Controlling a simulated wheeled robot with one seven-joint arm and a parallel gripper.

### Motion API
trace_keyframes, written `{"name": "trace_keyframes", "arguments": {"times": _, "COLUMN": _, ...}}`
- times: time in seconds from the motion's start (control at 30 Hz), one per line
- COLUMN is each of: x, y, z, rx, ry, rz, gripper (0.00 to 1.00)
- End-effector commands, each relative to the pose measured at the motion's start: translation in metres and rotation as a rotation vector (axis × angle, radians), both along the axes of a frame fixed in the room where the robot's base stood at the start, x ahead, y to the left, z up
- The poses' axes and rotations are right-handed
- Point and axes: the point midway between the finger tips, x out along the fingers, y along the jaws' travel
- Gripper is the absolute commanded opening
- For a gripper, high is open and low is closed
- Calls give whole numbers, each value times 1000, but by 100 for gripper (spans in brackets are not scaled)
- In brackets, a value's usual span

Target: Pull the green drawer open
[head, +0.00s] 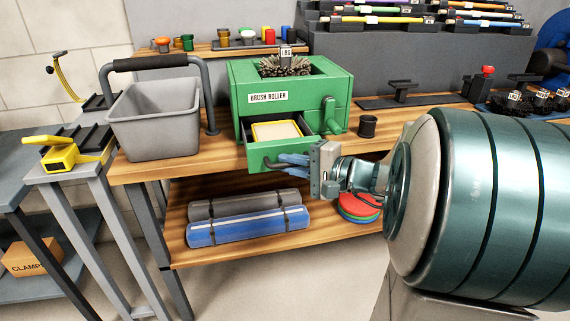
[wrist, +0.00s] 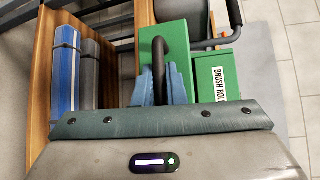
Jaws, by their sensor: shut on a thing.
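The green drawer (head: 256,157) is part of the green box labelled "BRUSH ROLLER" (head: 303,85) on the wooden bench. It stands partly open, and a yellow-rimmed pale pad (head: 276,130) shows inside it. My gripper (head: 284,161) is at the drawer's front, with its blue fingers shut on the dark handle (head: 267,162). In the wrist view the blue fingers (wrist: 160,86) close around the black bar handle (wrist: 159,55) in front of the green drawer face (wrist: 177,35). The exact finger contact is partly hidden.
A grey bin (head: 153,120) with a black handle stands left of the green box. A small dark cup (head: 367,126) stands to its right. Blue and grey rolls (head: 248,226) and red and green discs (head: 358,207) lie on the lower shelf. Open floor lies in front.

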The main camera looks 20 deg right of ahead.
Motion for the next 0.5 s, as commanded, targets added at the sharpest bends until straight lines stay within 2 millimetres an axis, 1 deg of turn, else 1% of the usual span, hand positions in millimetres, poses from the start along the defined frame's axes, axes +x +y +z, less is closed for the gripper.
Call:
{"name": "trace_keyframes", "arguments": {"times": 0.23, "x": 0, "y": -3, "z": 0, "rx": -1, "ry": 1, "rz": -8, "gripper": 0}}
{"name": "trace_keyframes", "arguments": {"times": 0.27, "x": 0, "y": -3, "z": 0, "rx": -1, "ry": 1, "rz": -8, "gripper": 16}}
{"name": "trace_keyframes", "arguments": {"times": 0.3, "x": 0, "y": -2, "z": 0, "rx": -1, "ry": 1, "rz": -8, "gripper": 20}}
{"name": "trace_keyframes", "arguments": {"times": 0.5, "x": 0, "y": -1, "z": 0, "rx": -1, "ry": 0, "rz": -3, "gripper": 20}}
